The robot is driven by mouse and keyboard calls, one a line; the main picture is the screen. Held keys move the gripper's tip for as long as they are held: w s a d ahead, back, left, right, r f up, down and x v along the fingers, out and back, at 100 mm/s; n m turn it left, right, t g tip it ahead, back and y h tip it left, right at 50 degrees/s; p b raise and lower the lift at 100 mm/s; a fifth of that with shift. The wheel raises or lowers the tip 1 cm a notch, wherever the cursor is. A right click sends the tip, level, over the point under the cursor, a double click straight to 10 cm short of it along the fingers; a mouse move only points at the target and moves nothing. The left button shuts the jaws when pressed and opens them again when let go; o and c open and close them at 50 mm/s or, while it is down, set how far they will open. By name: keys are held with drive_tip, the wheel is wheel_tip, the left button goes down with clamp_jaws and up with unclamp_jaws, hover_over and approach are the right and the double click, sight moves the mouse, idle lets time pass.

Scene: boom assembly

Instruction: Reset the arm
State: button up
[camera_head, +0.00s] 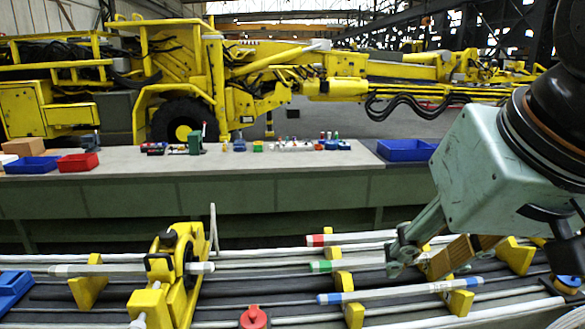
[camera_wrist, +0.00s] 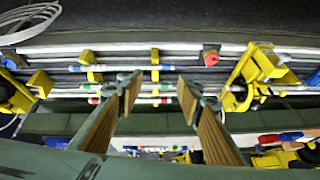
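My gripper (camera_head: 408,256) is at the right in the head view, above the rods on the boom bed. In the wrist view my gripper (camera_wrist: 157,86) has its two tan-padded fingers well apart, with nothing held between them. Below lie white rods: one with a blue band (camera_head: 400,292), one with a green band (camera_head: 330,265) and one with a red band (camera_head: 330,238). They rest at yellow supports (camera_head: 344,281). Whether a fingertip touches a rod cannot be told.
A yellow clamp unit (camera_head: 180,275) and a red knob (camera_head: 254,317) stand left of my gripper. Behind is a bench (camera_head: 300,165) with small parts, a red bin (camera_head: 78,163) and blue bins (camera_head: 405,150). A large yellow machine (camera_head: 180,70) stands farther back.

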drive_tip(key=s+d+f+g, duration=0.1)
drive_tip(key=s+f, duration=0.1)
drive_tip(key=s, duration=0.3)
drive_tip(key=s+d+f+g, duration=0.1)
drive_tip(key=s+d+f, duration=0.1)
drive_tip(key=s, duration=0.3)
drive_tip(key=shift+s+d+f+h, duration=0.15)
drive_tip(key=shift+d+f+h, duration=0.2)
drive_tip(key=shift+f, duration=0.4)
drive_tip(key=shift+o, duration=0.3)
drive_tip(key=shift+a, duration=0.1)
idle(1.4)
